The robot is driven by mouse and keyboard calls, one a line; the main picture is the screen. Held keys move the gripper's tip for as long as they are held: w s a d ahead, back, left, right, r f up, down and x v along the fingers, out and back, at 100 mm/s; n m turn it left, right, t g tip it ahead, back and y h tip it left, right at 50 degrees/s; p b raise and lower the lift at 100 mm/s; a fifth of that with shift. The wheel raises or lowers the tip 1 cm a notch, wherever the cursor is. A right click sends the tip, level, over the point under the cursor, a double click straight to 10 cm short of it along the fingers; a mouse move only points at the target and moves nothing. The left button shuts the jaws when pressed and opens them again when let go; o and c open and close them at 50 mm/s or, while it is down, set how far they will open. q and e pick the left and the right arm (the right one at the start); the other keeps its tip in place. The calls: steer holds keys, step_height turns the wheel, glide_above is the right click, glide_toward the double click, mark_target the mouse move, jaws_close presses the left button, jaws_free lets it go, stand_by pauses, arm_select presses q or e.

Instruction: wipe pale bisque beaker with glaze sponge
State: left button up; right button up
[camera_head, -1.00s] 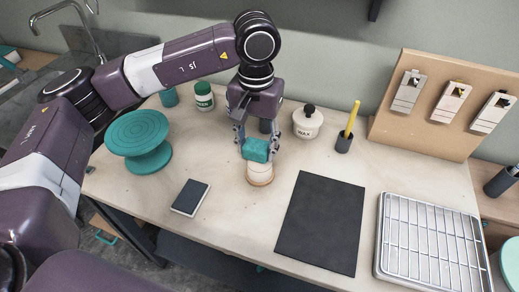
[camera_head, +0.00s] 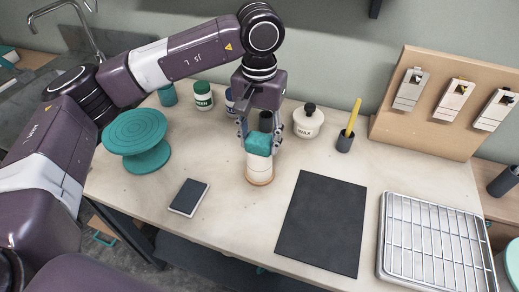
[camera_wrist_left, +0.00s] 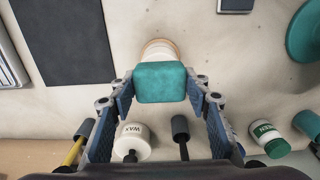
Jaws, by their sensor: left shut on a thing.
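The teal glaze sponge (camera_head: 258,144) is held between the fingers of my left gripper (camera_head: 259,138), which is shut on it. The pale bisque beaker (camera_head: 260,170) stands upright on the worktable, on a tan base, directly below the sponge in the head view. The sponge overlaps the beaker's top edge, and I cannot tell whether they touch. In the left wrist view the sponge (camera_wrist_left: 161,82) sits between the fingertips and hides part of the beaker (camera_wrist_left: 160,48). My right gripper is not in view.
A wax jar (camera_head: 308,122) and a dark holder with a yellow tool (camera_head: 345,142) stand right of the gripper. A teal turntable (camera_head: 136,138) and green-labelled jar (camera_head: 203,97) are to the left. A dark mat (camera_head: 320,222), wire-rack tray (camera_head: 432,240) and small dark tablet (camera_head: 189,197) lie in front.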

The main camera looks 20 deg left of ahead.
arm_select(q)
steer(key=shift+s+f, duration=0.15)
steer(key=shift+s, duration=0.9)
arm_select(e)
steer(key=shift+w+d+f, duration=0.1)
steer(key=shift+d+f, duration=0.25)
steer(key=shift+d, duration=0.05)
arm_select(q)
steer(key=shift+b, duration=0.6)
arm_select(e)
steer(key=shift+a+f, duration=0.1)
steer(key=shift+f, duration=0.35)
arm_select(q)
steer(key=shift+w+r, duration=0.2)
steer(key=shift+w, duration=0.9)
steer(key=shift+w+r, duration=0.15)
steer(key=shift+w, duration=0.9)
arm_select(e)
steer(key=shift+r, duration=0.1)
arm_select(q)
steer(key=shift+s, duration=0.1)
